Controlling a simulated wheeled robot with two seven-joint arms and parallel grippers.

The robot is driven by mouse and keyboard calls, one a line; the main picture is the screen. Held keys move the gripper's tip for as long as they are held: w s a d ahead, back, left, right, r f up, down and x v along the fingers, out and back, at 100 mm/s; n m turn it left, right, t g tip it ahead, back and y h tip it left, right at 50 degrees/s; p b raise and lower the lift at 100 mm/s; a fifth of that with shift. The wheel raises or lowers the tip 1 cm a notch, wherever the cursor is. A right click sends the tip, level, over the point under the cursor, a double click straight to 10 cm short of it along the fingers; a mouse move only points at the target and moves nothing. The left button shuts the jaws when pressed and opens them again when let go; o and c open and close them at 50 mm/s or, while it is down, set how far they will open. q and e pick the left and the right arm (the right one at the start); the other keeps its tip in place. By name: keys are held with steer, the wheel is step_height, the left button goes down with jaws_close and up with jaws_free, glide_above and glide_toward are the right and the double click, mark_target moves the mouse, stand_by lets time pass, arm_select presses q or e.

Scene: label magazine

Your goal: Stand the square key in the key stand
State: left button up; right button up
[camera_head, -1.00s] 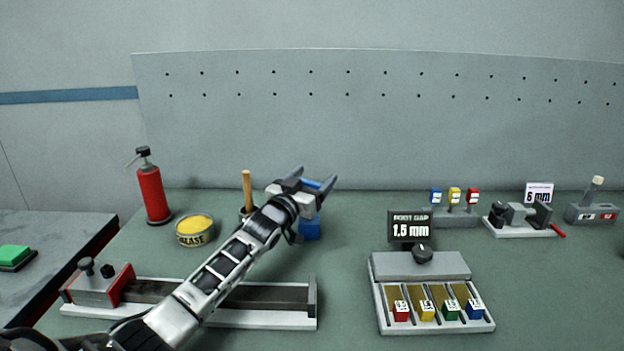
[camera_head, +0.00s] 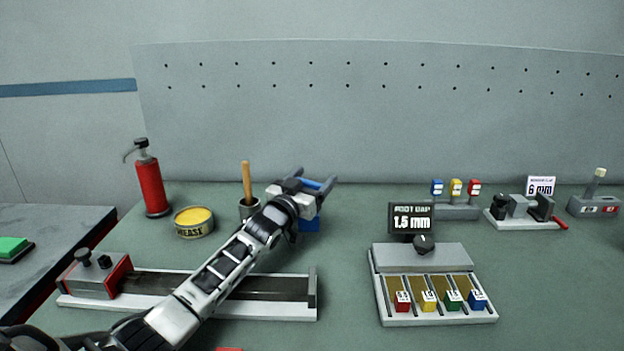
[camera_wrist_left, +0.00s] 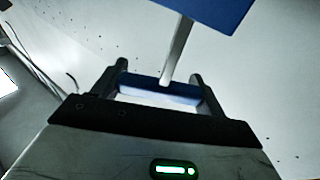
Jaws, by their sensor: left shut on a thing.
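My left gripper (camera_head: 318,184) is shut on the blue crossbar (camera_head: 312,182) of the square key, over the middle of the bench. In the left wrist view the blue bar (camera_wrist_left: 160,88) spans between the two fingers, and a pale metal shaft (camera_wrist_left: 176,52) runs from it to a blue block (camera_wrist_left: 205,12). In the head view the blue block (camera_head: 309,225), which looks like the key stand, shows just below the gripper, partly hidden by it. I cannot tell whether the shaft is inside the block or only overlaps it. My right gripper is not in view.
A long grey fixture (camera_head: 250,312) lies under my left arm. A grease tin (camera_head: 194,222), a cup with a wooden handle (camera_head: 248,208) and a red bottle (camera_head: 151,188) stand left. A label tray (camera_head: 381,300) and small stands are right. The bench between block and tray is clear.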

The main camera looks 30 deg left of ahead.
arm_select(q)
steer(key=shift+f, duration=0.3)
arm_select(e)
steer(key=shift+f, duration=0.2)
arm_select(q)
steer(key=o, duration=1.1)
steer(key=shift+o, duration=0.2)
steer(key=shift+f, duration=0.1)
